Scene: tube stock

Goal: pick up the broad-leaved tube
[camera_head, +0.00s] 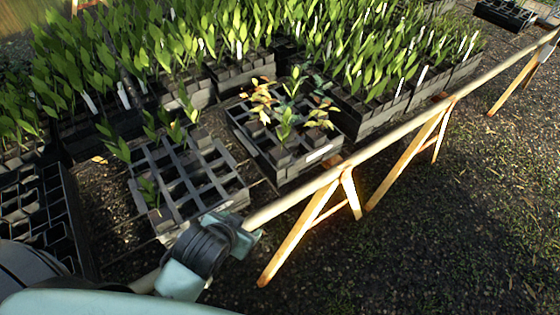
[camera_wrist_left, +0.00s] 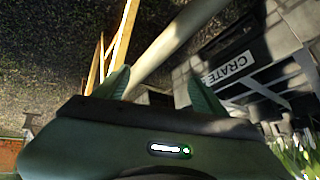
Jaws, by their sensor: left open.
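My left gripper (camera_head: 238,228) is open and empty at the near corner of a mostly empty black crate (camera_head: 187,180), beside the wooden rail. In the left wrist view my gripper (camera_wrist_left: 160,85) has its two fingers apart, with the pale rail beyond them and the crate at right. This crate holds a few leafy tubes at its far and left sides, one a small plant (camera_head: 149,190). A second crate (camera_head: 270,158) holds a green-leaved plant (camera_head: 285,124) among brown and yellow-leaved ones. I cannot tell which is the broad-leaved tube. My right gripper is out of view.
A long wooden rail (camera_head: 400,130) on trestle legs (camera_head: 300,232) runs along the right side of the crates. Dense trays of green seedlings (camera_head: 370,60) fill the back. An empty black tray (camera_head: 35,215) lies at left. Gravel ground (camera_head: 460,220) at right is open.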

